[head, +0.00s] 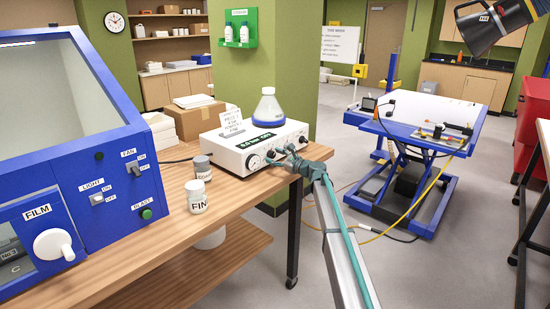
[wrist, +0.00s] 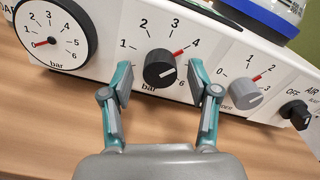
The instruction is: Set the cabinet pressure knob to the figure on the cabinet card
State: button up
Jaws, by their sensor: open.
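The black pressure knob (wrist: 160,70) is on the white control box's front, inside a bar scale. Its red pointer aims up and right at about the 4. My gripper (wrist: 160,76) is open, with one finger left and one right of the knob, apparently apart from it. The right finger hides part of the scale. In the head view my gripper (head: 287,153) is at the front of the white box (head: 215,146). A round gauge (wrist: 50,38) left of the knob has its red needle near 0. A small white card (head: 231,118) stands on the box; its writing is too small to read.
A grey knob (wrist: 246,90) and a black air knob (wrist: 294,112) are right of the pressure knob. Jars (head: 196,197) and a blue cabinet (head: 120,180) are to the left on the wooden bench (head: 150,250).

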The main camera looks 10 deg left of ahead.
jog(key=v, duration=1.2)
